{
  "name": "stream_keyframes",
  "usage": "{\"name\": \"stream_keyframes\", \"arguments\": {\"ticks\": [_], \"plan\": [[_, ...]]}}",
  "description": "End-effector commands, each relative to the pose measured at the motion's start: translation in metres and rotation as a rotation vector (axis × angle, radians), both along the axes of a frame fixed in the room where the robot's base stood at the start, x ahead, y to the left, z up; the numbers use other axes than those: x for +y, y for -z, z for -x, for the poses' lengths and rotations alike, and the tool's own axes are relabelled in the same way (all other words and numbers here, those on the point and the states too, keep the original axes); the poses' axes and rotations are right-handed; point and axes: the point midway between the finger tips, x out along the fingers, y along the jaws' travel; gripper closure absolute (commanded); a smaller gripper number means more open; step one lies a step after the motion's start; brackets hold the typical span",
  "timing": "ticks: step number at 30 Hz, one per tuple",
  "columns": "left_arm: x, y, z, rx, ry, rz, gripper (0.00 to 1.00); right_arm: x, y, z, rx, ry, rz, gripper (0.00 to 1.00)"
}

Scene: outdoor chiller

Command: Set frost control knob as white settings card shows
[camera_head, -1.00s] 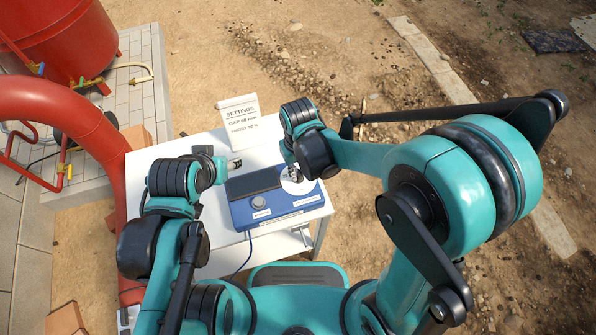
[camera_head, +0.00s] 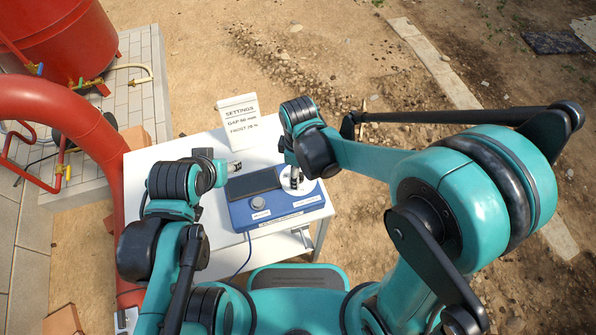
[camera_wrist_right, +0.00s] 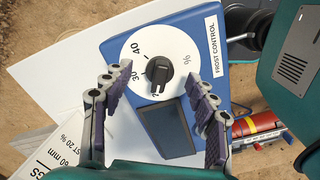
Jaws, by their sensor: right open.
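The black frost control knob (camera_wrist_right: 158,70) sits at the centre of a white dial (camera_wrist_right: 184,82) on a blue box (camera_head: 240,212). Dial numbers 30 and 40 are readable, others are hidden or out of view. The knob's exact setting is unclear. My right gripper (camera_wrist_right: 160,78) is open, its fingers on either side of the knob with gaps; in the head view it is over the dial (camera_head: 311,184). The white settings card (camera_head: 238,110) stands behind the box; its frost line reads 20 % in the wrist view (camera_wrist_right: 55,140). My left gripper (camera_head: 228,167) is left of the box, its jaws unclear.
The box has a dark screen (camera_head: 254,183) and a round grey button (camera_head: 258,203). It stands on a white table (camera_head: 215,237) with free room at the front left. A red pipe (camera_head: 95,135) and a red tank (camera_head: 55,35) stand at the left.

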Motion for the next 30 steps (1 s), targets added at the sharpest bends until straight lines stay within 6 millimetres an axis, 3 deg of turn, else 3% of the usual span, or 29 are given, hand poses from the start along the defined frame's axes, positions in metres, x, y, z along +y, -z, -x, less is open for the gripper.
{"name": "stream_keyframes", "arguments": {"ticks": [8, 24, 30], "plan": [[0.0, -0.004, 0.0, 0.0, 0.0, 0.0, 0.52, 0.0, -0.005, 0.0, 0.0, 0.001, 0.0, 0.42], [0.0, -0.054, 0.0, 0.0, 0.0, 0.0, 0.52, 0.0, -0.068, 0.0, 0.0, 0.001, 0.0, 0.42], [0.0, -0.055, 0.0, 0.0, 0.0, 0.0, 0.52, 0.0, -0.07, 0.0, 0.0, 0.001, 0.0, 0.42]]}}
